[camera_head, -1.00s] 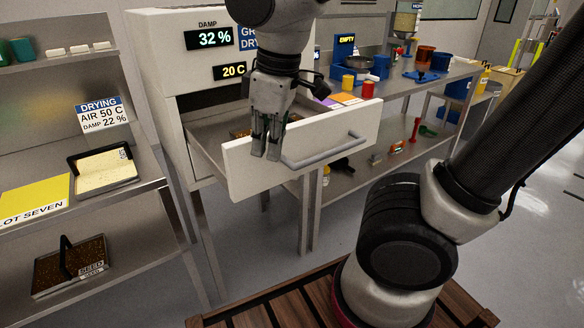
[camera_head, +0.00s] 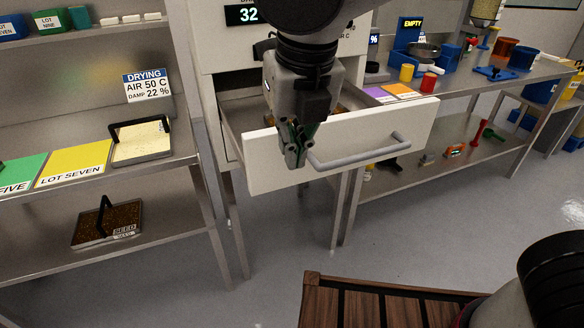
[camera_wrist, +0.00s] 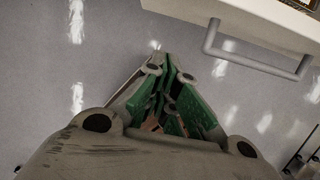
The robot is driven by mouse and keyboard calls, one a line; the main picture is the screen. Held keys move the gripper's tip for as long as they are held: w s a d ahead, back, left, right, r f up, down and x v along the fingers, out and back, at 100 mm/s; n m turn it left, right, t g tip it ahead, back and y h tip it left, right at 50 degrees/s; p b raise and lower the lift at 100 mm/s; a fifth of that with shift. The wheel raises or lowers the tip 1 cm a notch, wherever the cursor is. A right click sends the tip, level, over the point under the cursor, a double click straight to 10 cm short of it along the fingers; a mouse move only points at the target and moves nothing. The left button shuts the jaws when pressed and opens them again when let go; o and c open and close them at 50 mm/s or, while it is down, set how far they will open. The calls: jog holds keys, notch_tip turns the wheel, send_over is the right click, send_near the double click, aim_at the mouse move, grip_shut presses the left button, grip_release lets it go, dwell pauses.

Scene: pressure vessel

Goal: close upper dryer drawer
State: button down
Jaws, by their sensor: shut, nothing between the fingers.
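The upper dryer drawer (camera_head: 272,174) is pulled out of the white dryer cabinet (camera_head: 207,72), with a grey bar handle (camera_head: 362,155) on its front. Something brown lies inside it, mostly hidden by my arm. My gripper (camera_head: 295,163) points down in front of the drawer's front panel, left of the handle. Its fingers are shut and empty. In the wrist view my gripper (camera_wrist: 165,105) shows green finger pads together over the floor, and the handle (camera_wrist: 245,62) is at the upper right, apart from the fingers. I cannot tell whether the fingers touch the panel.
A metal shelf (camera_head: 100,178) with trays and coloured lot cards stands at left. A metal workbench (camera_head: 455,90) with cups and bins stands at right. A slatted wooden platform (camera_head: 385,305) is at the bottom. The grey floor (camera_head: 280,255) before the drawer is clear.

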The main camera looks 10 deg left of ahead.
aim_at(279, 171)
jog(key=shift+n, duration=0.3)
jog(key=shift+w+a+f, duration=0.55)
jog(key=shift+w+f, duration=0.35)
jog(key=shift+f, duration=0.75)
jog(key=shift+w+a+f, duration=0.6)
jog(key=shift+w+f, duration=0.3)
jog(key=shift+f, duration=0.7)
jog(key=shift+w+a+f, duration=0.55)
jog(key=shift+w+f, duration=0.35)
jog(key=shift+f, duration=0.75)
